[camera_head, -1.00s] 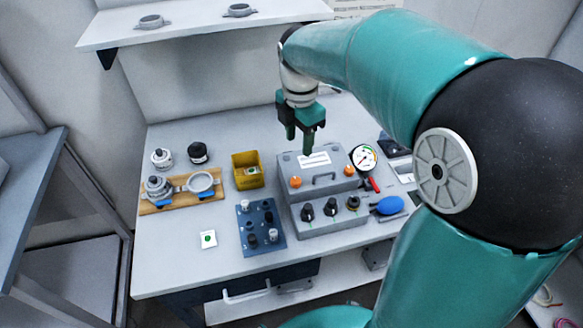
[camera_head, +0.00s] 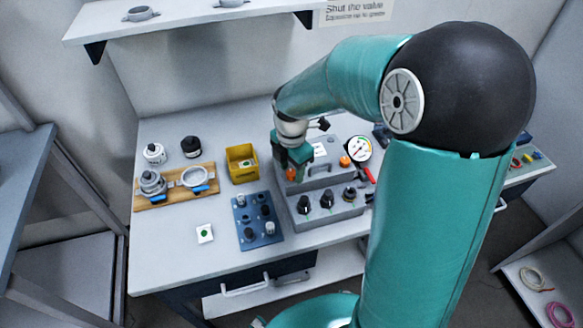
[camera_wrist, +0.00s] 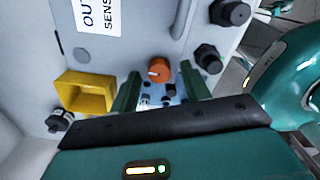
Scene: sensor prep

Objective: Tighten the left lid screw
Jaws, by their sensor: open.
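The grey sensor box has a lid (camera_head: 318,178) with an orange screw at each side. The left lid screw (camera_wrist: 159,70) shows in the wrist view between my two green fingers, with space on both sides. In the head view only a bit of its orange (camera_head: 291,175) shows beside the fingers. My gripper (camera_head: 290,169) points down over the lid's left side, open and empty. It also shows in the wrist view (camera_wrist: 162,92). I cannot tell the exact height of the fingertips against the screw. The right lid screw (camera_head: 345,161) is clear of the gripper.
A yellow bin (camera_head: 233,166) stands just left of the box. A blue block with several pegs (camera_head: 244,240) is in front of it. Dark knobs (camera_head: 327,198) line the box front. A gauge (camera_head: 358,148) stands at right. The table's front left is mostly clear.

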